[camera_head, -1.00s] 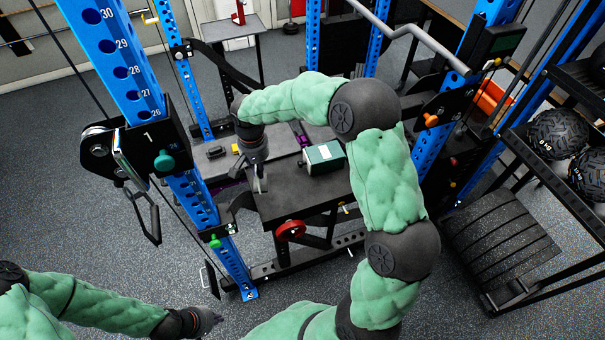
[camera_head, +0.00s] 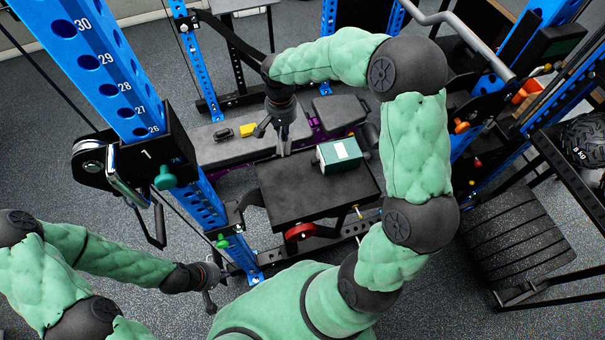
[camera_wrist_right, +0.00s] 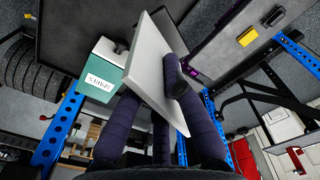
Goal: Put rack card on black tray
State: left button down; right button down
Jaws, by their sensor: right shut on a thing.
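My right gripper (camera_wrist_right: 165,95) is shut on a thin pale grey card (camera_wrist_right: 158,75), which stands tilted between its dark fingers in the right wrist view. In the head view my right gripper (camera_head: 275,138) points down, just beyond the far left edge of a flat black surface (camera_head: 300,205); this seems to be the black tray. The card looks nearly edge-on there and is hard to make out. The card is apart from the black surface. My left gripper (camera_head: 212,286) hangs low at the left, away from the tray; its finger opening is unclear.
A green and white box (camera_head: 341,155) stands on the far right part of the black surface. A grey bench (camera_head: 225,150) with a yellow item (camera_head: 247,130) lies behind. Blue rack posts (camera_head: 95,60) rise at left and right. The near part of the black surface is clear.

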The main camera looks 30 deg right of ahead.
jog(key=s+f, duration=0.3)
jog(key=s+f+b, duration=0.1)
jog(key=s+f, duration=0.2)
jog(key=f, duration=0.1)
jog(key=s+a+f, duration=0.1)
jog(key=s+f, duration=0.3)
jog(key=shift+b, duration=0.35)
jog(key=shift+w+f, duration=0.15)
jog(key=shift+f, duration=0.05)
jog(key=shift+f, duration=0.1)
jog(key=c, duration=1.3)
grip_release()
jog(key=shift+c, duration=0.2)
